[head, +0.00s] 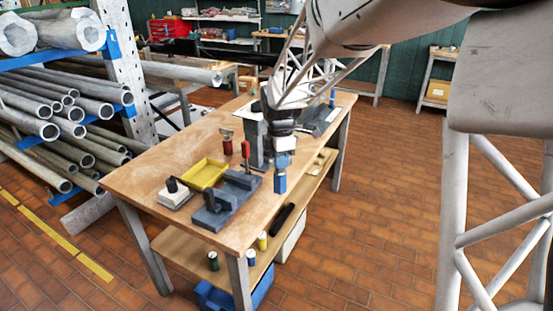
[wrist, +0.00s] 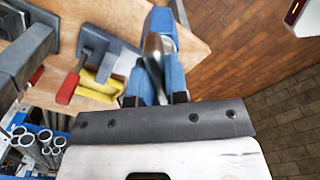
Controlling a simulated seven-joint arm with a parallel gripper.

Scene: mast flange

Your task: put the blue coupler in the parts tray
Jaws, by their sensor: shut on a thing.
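My gripper (head: 281,163) is over the right front edge of the wooden table, pointing down. It is shut on the blue coupler (head: 280,183), which hangs below the fingers, apart from the tray. In the wrist view the coupler (wrist: 161,20) shows beyond the blue fingers, with a shiny silver rounded part between them; the exact grip is partly hidden. The parts tray appears to be the shallow yellow tray (head: 206,174) on the table, left of my gripper, and it looks empty. Part of it shows in the wrist view (wrist: 100,88).
A grey-blue fixture (head: 228,200) stands between the tray and the front edge. A white block with a black knob (head: 174,192) is left of the tray. A red-handled clamp (head: 245,152), a dark upright post (head: 256,142) and a red part (head: 227,142) stand behind.

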